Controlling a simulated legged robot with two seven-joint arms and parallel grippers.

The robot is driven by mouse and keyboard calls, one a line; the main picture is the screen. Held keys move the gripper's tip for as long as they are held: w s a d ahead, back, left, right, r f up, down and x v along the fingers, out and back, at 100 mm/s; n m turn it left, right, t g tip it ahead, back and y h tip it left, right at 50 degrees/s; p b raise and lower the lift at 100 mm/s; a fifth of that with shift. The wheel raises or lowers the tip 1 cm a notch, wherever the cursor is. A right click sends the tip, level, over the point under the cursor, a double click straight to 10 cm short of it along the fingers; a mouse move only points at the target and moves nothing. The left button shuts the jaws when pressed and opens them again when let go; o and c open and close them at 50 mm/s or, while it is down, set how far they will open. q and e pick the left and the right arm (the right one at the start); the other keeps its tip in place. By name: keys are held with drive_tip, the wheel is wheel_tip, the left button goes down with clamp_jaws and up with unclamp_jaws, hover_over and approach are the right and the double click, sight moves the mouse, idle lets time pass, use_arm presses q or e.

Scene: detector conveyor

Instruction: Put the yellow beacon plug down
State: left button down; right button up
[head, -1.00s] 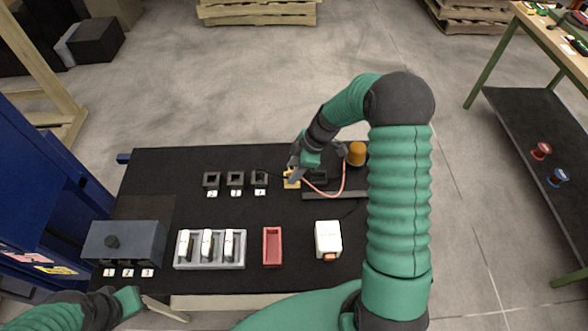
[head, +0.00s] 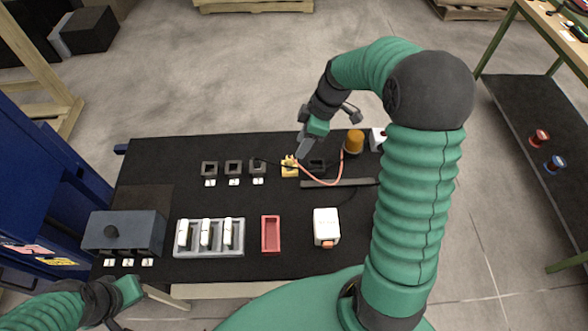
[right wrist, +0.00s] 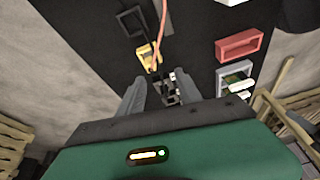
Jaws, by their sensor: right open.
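The yellow beacon plug (head: 289,168) rests on the black table mat, with an orange cord (head: 322,183) running from it toward the amber beacon (head: 354,141). My right gripper (head: 302,156) is open and empty just above and beside the plug. In the right wrist view the plug (right wrist: 147,58) lies beyond the fingertips of the open gripper (right wrist: 151,80), apart from them. My left gripper (head: 165,297) is low at the left front edge of the table, only partly seen; its jaw state is unclear.
Three dark square sockets (head: 233,168) stand left of the plug. A dark frame (head: 317,166) lies right of it. Nearer me are a grey tray of white modules (head: 240,250), a red bin (head: 264,248) and a white box (head: 326,226). A grey box (head: 150,232) stands at left.

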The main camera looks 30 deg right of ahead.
drive_tip(key=s+a+f+m+h, duration=0.2)
drive_tip(key=s+a+m+h, duration=0.1)
drive_tip(key=s+a+m, duration=0.7)
drive_tip(key=shift+s+a+f+t, duration=0.35)
drive_tip(key=shift+s+a, duration=0.7)
drive_tip(key=shift+a, duration=0.6)
use_arm(q)
drive_tip(key=shift+a, duration=0.25)
use_arm(e)
drive_tip(key=shift+a+r, duration=0.1)
drive_tip(key=shift+a, duration=0.2)
use_arm(q)
drive_tip(key=shift+d, duration=0.15)
use_arm(e)
drive_tip(key=shift+d, duration=0.2)
